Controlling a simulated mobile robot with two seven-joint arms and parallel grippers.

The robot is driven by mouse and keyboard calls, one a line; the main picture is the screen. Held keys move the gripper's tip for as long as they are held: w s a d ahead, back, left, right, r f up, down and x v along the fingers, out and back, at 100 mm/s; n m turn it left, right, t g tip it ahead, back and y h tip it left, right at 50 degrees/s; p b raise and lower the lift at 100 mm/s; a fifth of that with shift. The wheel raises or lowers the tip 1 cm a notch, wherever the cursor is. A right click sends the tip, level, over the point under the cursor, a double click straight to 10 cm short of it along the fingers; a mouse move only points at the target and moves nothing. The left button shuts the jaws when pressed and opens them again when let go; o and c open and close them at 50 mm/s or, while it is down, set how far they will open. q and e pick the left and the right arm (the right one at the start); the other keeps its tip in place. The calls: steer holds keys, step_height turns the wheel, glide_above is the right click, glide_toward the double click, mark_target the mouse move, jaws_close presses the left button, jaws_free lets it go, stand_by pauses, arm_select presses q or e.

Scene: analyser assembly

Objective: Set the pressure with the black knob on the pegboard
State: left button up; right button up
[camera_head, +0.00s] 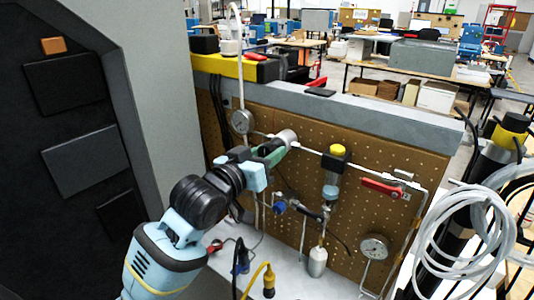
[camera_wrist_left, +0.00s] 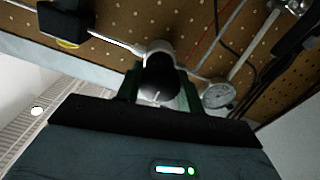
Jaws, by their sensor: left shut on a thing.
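The black knob (camera_wrist_left: 158,80) sits on a pale regulator body (camera_wrist_left: 160,47) on the pegboard. In the left wrist view its dark end, with a light mark, faces the camera between two green fingers. My left gripper (camera_wrist_left: 160,85) is shut on it. In the head view my left gripper (camera_head: 270,151) reaches the regulator (camera_head: 287,137) at the upper part of the pegboard (camera_head: 367,150); the knob itself is hidden there. A round gauge (camera_head: 242,121) is mounted left of the regulator and also shows in the left wrist view (camera_wrist_left: 217,95). My right gripper is not in view.
A yellow-topped valve (camera_head: 336,160) and a red-handled valve (camera_head: 384,188) are on the pegboard right of the regulator. A second gauge (camera_head: 374,247) sits lower right. Hoses and a yellow-black connector (camera_head: 268,281) are below. Coiled clear tubing (camera_head: 455,240) is at right.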

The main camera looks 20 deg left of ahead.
arm_select(q)
steer(key=shift+m, duration=0.3)
